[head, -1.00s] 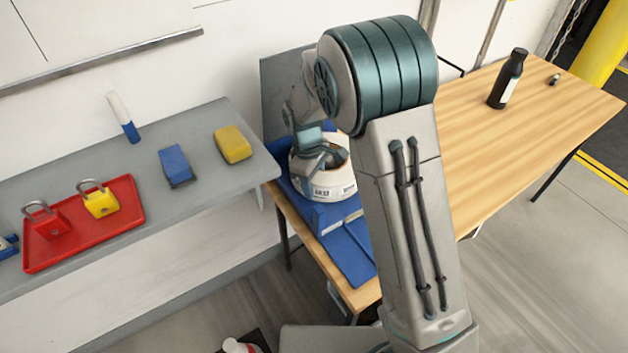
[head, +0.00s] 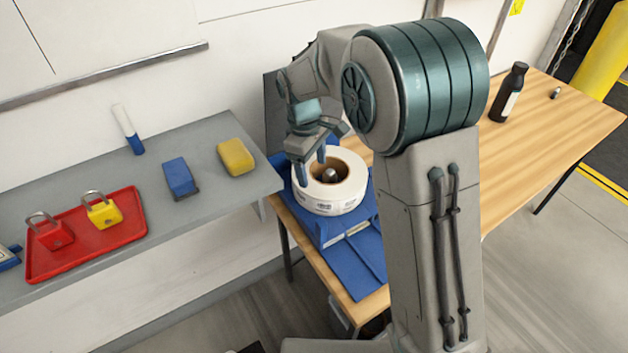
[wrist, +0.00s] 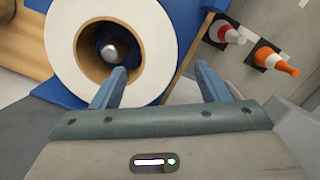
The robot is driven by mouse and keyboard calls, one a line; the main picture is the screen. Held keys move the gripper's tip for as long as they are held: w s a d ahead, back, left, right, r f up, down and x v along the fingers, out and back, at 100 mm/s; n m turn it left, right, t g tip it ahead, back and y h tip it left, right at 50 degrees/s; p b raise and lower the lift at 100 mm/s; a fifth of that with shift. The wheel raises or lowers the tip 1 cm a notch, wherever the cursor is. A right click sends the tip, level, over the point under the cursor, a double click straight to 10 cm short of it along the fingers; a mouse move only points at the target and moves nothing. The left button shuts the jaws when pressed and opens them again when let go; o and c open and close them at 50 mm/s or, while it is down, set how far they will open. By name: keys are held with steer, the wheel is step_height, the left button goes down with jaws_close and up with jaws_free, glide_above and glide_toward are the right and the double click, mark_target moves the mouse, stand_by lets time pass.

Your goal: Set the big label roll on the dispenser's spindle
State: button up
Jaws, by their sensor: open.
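The big label roll (head: 342,201) is white with a brown core and sits flat on the blue dispenser (head: 325,228). The metal tip of the spindle (head: 330,174) shows inside the roll's core. The roll (wrist: 152,38) and the spindle tip (wrist: 109,52) also show in the wrist view, with the spindle standing inside the core hole. My gripper (head: 312,172) is open above the left side of the roll.
The dispenser stands on a wooden table (head: 545,110) with a dark bottle (head: 508,93) farther right. A grey shelf (head: 215,195) at left holds a red tray (head: 125,235) with padlocks, a blue block and a yellow block (head: 236,157).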

steer(key=s+d+r+m+t+y, duration=0.1)
steer(key=s+d+r+m, duration=0.5)
steer(key=s+d+r, duration=0.4)
steer(key=s+d+f+m+t, duration=0.2)
steer(key=s+d+m, duration=0.4)
steer(key=s, duration=0.5)
steer(key=shift+s+d+f+m, duration=0.2)
steer(key=shift+d+f+m, duration=0.15)
steer(key=shift+d, duration=0.3)
